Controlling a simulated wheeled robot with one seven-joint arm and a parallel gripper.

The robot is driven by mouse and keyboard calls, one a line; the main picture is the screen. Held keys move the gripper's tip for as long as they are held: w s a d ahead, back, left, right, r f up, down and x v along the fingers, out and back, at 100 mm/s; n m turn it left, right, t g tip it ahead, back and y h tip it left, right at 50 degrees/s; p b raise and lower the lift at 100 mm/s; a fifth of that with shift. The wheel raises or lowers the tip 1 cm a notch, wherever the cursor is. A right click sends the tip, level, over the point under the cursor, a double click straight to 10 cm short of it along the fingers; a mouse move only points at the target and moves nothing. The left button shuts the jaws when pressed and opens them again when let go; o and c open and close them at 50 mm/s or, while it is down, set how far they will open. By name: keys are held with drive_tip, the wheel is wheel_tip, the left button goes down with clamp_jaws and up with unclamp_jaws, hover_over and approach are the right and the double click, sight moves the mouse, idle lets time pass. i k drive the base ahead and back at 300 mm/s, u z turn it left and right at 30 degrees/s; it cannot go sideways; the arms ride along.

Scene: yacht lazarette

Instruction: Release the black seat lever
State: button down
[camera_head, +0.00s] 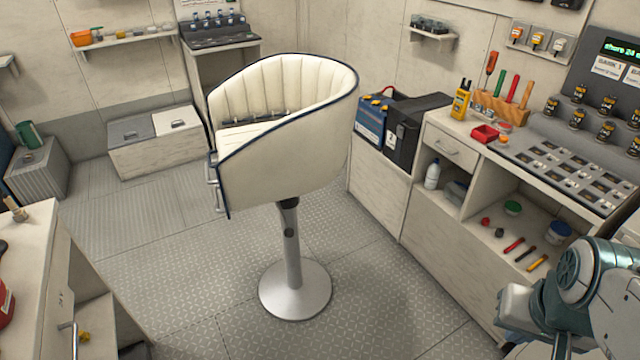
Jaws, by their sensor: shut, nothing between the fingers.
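The helm seat (300,125) is a cream bucket shell with dark blue piping. It stands upright on a grey metal post (292,255) with a round base plate (295,290). A black part (289,203) shows at the top of the post, just under the shell. A small dark knob (289,233) sits lower on the post. I cannot tell whether either is the seat lever; no clear lever handle shows. Part of my arm is at the lower right, well apart from the seat. My gripper's fingertips are not visible.
A workbench (470,150) with tools and switches runs along the right, with open shelves below. A cabinet (35,275) is at lower left. The floor around the base is clear.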

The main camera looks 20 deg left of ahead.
sight(289, 232)
drive_tip(key=u, duration=0.6)
drive_tip(key=i, duration=1)
drive_tip(key=u, duration=0.65)
